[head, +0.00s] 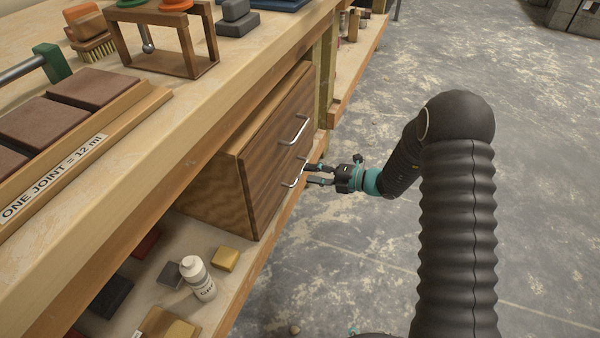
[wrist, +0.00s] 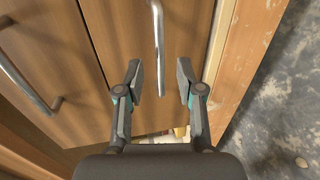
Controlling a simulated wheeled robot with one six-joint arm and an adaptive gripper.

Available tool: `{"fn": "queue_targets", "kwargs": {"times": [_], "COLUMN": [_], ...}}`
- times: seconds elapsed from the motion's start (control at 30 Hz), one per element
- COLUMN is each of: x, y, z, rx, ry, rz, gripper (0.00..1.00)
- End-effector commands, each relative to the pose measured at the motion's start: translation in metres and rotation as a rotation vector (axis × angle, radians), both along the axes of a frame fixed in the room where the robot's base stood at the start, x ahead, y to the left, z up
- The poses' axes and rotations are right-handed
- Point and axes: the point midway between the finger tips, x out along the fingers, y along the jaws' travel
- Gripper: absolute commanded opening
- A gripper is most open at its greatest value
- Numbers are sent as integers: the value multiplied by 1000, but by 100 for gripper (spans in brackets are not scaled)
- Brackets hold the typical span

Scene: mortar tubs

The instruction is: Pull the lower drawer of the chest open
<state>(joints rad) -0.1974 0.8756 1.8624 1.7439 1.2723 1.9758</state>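The wooden chest (head: 222,190) stands on the lower shelf under the workbench, with two metal bar handles on its front. The lower drawer's handle (head: 291,181) is in front of my gripper (head: 307,174). Both drawer fronts look shut in the head view. In the wrist view, the lower handle (wrist: 157,45) runs up the middle, in line with the gap between the fingers of my gripper (wrist: 159,78). The fingers are apart, one to each side of the bar, and neither visibly touches it. The upper drawer's handle (wrist: 28,80) shows at left in the wrist view.
The shelf (head: 232,255) holds a white bottle (head: 198,279), a yellow block (head: 225,259) and dark blocks, left of the chest. The bench top (head: 150,120) overhangs the chest. Open concrete floor (head: 345,260) lies in front.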

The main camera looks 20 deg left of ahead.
Motion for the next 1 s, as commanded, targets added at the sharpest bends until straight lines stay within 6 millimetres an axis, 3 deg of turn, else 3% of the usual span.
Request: {"fn": "queue_targets", "kwargs": {"times": [0.1,0.3,0.67,0.83,1.0], "x": [0,3,3,3,3], "y": [19,38,42,42,42], "z": [-5,-8,-9,-9,-9], "rx": [0,0,0,0,0], "ry": [1,-1,-1,-1,-1], "rz": [3,1,0,0,0], "gripper": [37,37,37,0,0]}}
